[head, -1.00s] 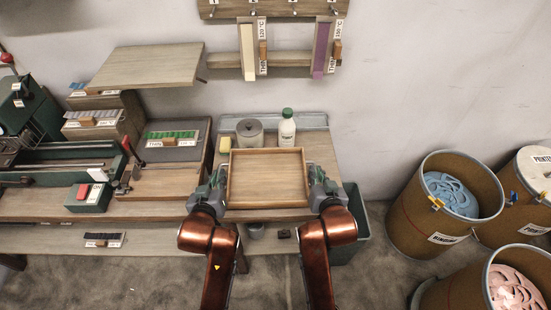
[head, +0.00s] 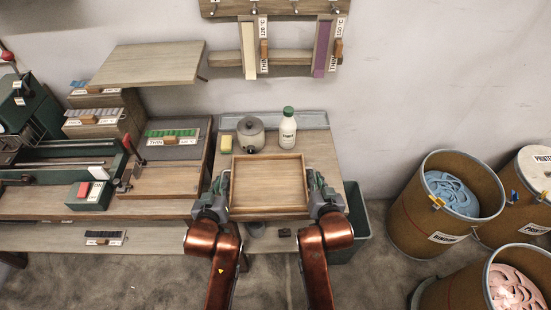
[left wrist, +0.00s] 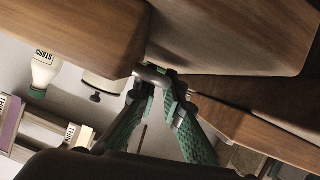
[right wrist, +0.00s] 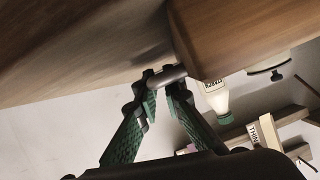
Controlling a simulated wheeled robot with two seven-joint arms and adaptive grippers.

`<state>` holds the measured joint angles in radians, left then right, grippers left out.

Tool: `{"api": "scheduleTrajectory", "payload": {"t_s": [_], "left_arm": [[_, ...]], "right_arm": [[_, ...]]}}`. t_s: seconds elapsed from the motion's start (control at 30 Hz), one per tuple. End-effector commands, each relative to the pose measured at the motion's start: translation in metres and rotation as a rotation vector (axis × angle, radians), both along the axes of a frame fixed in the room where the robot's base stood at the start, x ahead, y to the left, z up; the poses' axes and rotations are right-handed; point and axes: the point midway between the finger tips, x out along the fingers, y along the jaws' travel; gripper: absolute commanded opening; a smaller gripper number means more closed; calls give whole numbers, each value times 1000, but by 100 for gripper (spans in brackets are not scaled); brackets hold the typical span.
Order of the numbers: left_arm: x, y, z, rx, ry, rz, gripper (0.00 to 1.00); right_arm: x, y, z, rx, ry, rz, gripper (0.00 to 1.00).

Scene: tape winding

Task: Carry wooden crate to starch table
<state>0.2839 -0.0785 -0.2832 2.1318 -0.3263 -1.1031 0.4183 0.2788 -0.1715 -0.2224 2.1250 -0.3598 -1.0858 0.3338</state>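The wooden crate (head: 268,210) is a shallow, open tray with an empty floor. It shows level in the head view over the front of the starch table (head: 318,150); I cannot tell whether it touches the top. My left gripper (head: 222,187) is at its left side and my right gripper (head: 315,185) at its right side. In the left wrist view the fingers (left wrist: 160,80) close around a grey bar at the crate's wall. The right wrist view shows the same with the right fingers (right wrist: 163,82). The crate hides the table's front middle.
A white starch bottle (head: 287,130), a grey lidded pot (head: 250,135) and a yellow sponge (head: 226,145) stand behind the crate. A workbench (head: 160,203) adjoins at left. A green bin (head: 353,225) and large drums (head: 440,205) are at right.

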Motion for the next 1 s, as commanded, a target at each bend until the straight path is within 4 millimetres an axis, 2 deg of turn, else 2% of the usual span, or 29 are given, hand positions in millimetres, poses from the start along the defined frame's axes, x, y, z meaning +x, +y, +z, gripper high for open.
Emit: {"api": "scheduleTrajectory", "payload": {"t_s": [0.23,0.77,0.87,1.0], "left_arm": [[0,1,0,1,2,2,25],[-1,0,0,0,2,1,26],[-6,1,2,0,2,1,26],[-23,2,9,0,1,1,26]], "right_arm": [[-2,2,-2,7,6,0,25],[-2,4,-4,10,10,2,25],[-2,4,-4,10,10,2,25],[-2,4,-5,10,11,2,25]]}}
